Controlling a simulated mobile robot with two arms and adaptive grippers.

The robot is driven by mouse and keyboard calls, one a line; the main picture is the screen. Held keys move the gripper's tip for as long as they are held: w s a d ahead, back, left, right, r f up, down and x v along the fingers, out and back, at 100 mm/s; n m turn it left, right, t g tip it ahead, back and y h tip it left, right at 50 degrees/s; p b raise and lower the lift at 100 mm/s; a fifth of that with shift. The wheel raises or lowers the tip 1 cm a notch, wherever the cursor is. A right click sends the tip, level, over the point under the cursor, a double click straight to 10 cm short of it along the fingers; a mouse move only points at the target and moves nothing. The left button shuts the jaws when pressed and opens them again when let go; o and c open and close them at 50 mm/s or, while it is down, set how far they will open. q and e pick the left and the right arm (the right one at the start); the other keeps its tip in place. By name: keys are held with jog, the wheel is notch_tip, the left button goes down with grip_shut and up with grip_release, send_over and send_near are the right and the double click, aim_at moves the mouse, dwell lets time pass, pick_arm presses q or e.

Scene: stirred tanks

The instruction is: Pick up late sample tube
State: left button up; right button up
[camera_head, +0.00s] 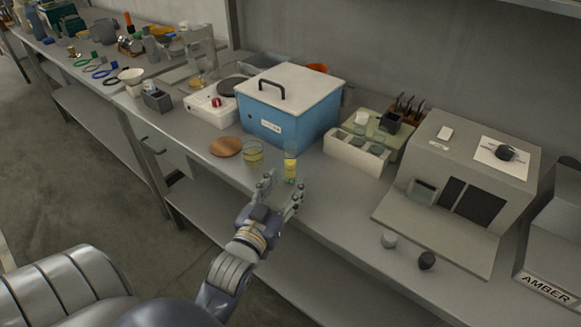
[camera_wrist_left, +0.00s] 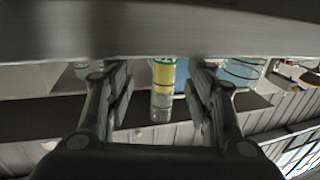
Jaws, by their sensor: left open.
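A clear upright tube with a yellow section (camera_head: 290,168) stands on the bench in front of the blue box; I cannot read any label naming it the late sample tube. My left gripper (camera_head: 285,184) is open and empty, close to the tube on its near side, fingers pointing at it. In the left wrist view, which looks upside down, the tube (camera_wrist_left: 163,85) shows in the gap between the two open fingers (camera_wrist_left: 160,90), apart from both. Its dark cap or ring lines are too small to tell. My right gripper is not in view.
A glass beaker with yellowish liquid (camera_head: 253,155) stands just left of the tube, beside a round wooden disc (camera_head: 226,147). The blue box with white lid (camera_head: 285,115) is behind. A white compartment rack (camera_head: 352,157) and a grey machine (camera_head: 465,180) stand right. Two small knobs lie near the front edge.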

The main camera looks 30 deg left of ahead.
aim_at(288, 173)
pick_arm(q)
jog(key=w, duration=0.1)
jog(key=w+a, duration=0.1)
jog(key=w, duration=0.1)
jog(key=w+r+b, duration=0.1)
jog(key=shift+w+a, duration=0.3)
jog(key=shift+w, duration=0.1)
grip_shut()
